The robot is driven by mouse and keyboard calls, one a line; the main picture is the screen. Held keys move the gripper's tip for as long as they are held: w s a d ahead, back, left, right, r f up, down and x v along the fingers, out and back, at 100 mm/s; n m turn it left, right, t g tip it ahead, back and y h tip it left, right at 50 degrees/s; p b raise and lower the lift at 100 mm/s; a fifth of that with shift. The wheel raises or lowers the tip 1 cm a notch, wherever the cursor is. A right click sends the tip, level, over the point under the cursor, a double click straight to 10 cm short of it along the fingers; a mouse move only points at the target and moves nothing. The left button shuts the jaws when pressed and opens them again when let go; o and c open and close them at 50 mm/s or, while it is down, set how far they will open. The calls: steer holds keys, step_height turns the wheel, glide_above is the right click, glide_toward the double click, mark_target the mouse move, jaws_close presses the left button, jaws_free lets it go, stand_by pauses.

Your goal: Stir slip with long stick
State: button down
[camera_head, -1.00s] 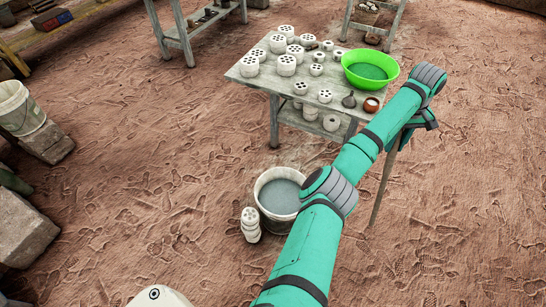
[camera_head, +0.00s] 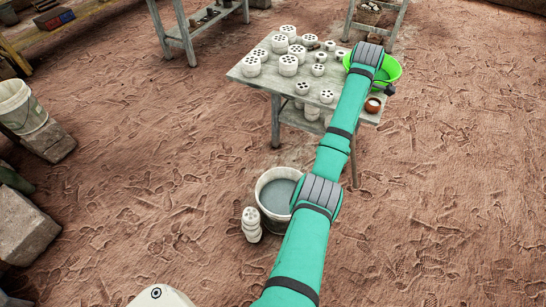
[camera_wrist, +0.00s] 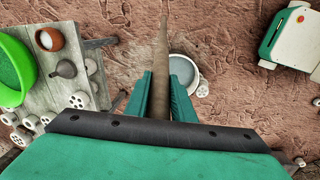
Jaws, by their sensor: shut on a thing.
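The bucket (camera_head: 266,213) stands on the ground near my arm and holds grey-blue slip (camera_head: 275,192). My arm covers its right edge in the head view. The bucket also shows in the wrist view (camera_wrist: 195,62), beyond my fingers. My gripper (camera_wrist: 166,84) is shut on a long brown stick (camera_wrist: 161,55), which points away from the wrist. In the head view the stick is hidden behind my arm.
A wooden table (camera_head: 258,85) bears several white perforated pieces (camera_head: 288,65), a green bowl (camera_head: 390,72) and a small brown pot (camera_head: 373,104). A white stacked piece (camera_head: 251,225) stands beside the bucket. Stone blocks (camera_head: 20,220) lie at left. Ground at right is free.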

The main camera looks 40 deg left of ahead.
steer(key=s+a+f+n+y, duration=0.1)
steer(key=s+a+f+n, duration=0.6)
steer(key=s+a, duration=0.25)
steer(key=s+a+f+n+y, duration=0.1)
steer(key=s+a+f+n, duration=0.6)
steer(key=s, duration=0.4)
steer(key=s+d+x, duration=0.1)
steer(key=x, duration=0.9)
steer(key=s+d+f+x, duration=0.1)
steer(key=d+x, duration=0.1)
steer(key=x, duration=0.9)
steer(key=shift+s+m+g, duration=0.2)
steer(key=shift+m+g, duration=0.1)
steer(key=shift+f, duration=0.1)
steer(key=shift+w, duration=0.1)
stand_by(0.6)
